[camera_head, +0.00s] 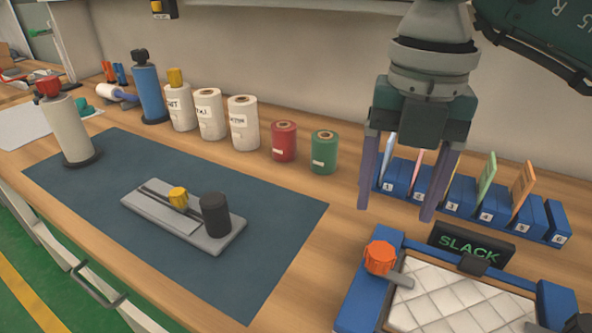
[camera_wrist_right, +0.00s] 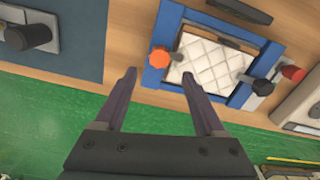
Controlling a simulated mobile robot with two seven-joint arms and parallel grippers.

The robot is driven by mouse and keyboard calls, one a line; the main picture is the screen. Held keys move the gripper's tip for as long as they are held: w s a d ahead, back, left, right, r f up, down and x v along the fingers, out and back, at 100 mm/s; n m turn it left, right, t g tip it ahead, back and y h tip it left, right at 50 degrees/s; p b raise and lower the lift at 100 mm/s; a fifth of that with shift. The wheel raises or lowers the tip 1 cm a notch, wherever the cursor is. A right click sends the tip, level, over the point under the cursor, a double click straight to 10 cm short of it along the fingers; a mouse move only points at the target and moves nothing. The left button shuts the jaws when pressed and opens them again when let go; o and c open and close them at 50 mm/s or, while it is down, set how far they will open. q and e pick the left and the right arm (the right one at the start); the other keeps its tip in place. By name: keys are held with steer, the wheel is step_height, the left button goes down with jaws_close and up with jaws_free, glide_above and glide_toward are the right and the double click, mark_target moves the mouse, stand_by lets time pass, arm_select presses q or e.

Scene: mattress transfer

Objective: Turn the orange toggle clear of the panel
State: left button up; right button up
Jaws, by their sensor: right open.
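The orange toggle (camera_head: 380,257) is a ribbed knob with a grey lever, at the upper left corner of a blue frame (camera_head: 356,300). Its lever reaches over the edge of the white quilted panel (camera_head: 460,296). In the right wrist view the toggle (camera_wrist_right: 159,57) and its lever show beyond the fingertips, with the lever pointing right toward the panel (camera_wrist_right: 212,62). My right gripper (camera_head: 394,212) is open and empty, above and behind the toggle and apart from it; it also shows in the wrist view (camera_wrist_right: 158,76). My left gripper is not in view.
A black sign reading SLACK (camera_head: 470,243) stands behind the frame. Numbered blue holders (camera_head: 450,200) with coloured cards line the back, close to my right fingers. Other toggles, black (camera_wrist_right: 262,87) and red (camera_wrist_right: 293,73), sit at the frame's right. Spools stand left.

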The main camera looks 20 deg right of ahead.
mark_target(382, 251)
step_height(382, 251, down, 8)
steer(key=shift+s+f, duration=0.1)
steer(key=shift+c, duration=0.4)
jaws_close()
stand_by(0.3)
